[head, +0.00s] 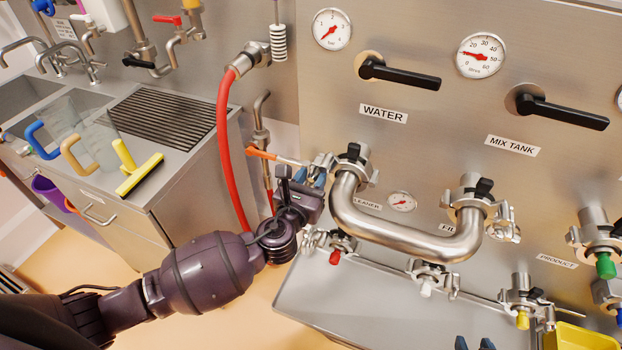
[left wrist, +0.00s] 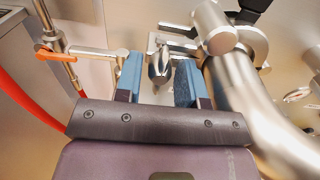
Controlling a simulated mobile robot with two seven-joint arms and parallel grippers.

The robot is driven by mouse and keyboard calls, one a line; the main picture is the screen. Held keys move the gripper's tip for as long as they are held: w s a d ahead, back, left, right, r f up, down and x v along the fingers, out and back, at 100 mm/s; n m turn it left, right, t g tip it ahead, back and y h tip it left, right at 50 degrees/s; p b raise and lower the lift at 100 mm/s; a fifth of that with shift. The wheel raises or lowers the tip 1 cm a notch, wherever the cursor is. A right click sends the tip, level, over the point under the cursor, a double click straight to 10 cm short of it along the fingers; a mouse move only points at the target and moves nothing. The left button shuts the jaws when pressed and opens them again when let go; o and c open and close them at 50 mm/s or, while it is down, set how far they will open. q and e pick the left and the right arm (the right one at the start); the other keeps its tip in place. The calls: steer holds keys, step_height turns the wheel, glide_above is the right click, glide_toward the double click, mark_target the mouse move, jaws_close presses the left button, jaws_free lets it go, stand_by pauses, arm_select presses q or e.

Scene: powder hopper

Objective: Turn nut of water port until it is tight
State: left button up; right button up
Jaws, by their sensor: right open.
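The water port (head: 352,165) is the clamped fitting below the WATER label, at the left end of a shiny U-shaped pipe (head: 405,235). Its metal nut (head: 322,163) sticks out on the left side of the clamp. In the left wrist view the nut (left wrist: 160,65) appears between my two blue fingertips, with a gap on each side. My left gripper (head: 310,178) is open at the nut and not closed on it; the fingers partly hide the nut in the head view. My right gripper (head: 474,343) is open and empty at the bottom edge, only its blue fingertips showing.
A red hose (head: 222,150) hangs left of my left gripper, and an orange-handled valve (head: 262,153) is close behind it. The pipe's other end is clamped at a right-hand port (head: 470,195). Small capped valves (head: 428,275) line the panel below. A yellow container (head: 580,337) is at bottom right.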

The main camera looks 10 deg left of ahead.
arm_select(q)
steer(key=shift+s+a, duration=0.1)
steer(key=shift+s, duration=0.25)
steer(key=s+a, duration=0.1)
steer(key=s, duration=0.7)
steer(key=shift+a, duration=0.3)
arm_select(e)
steer(key=shift+w+r, duration=0.3)
steer(key=shift+w, duration=0.1)
steer(key=shift+s+f, duration=0.1)
steer(key=shift+s, duration=0.05)
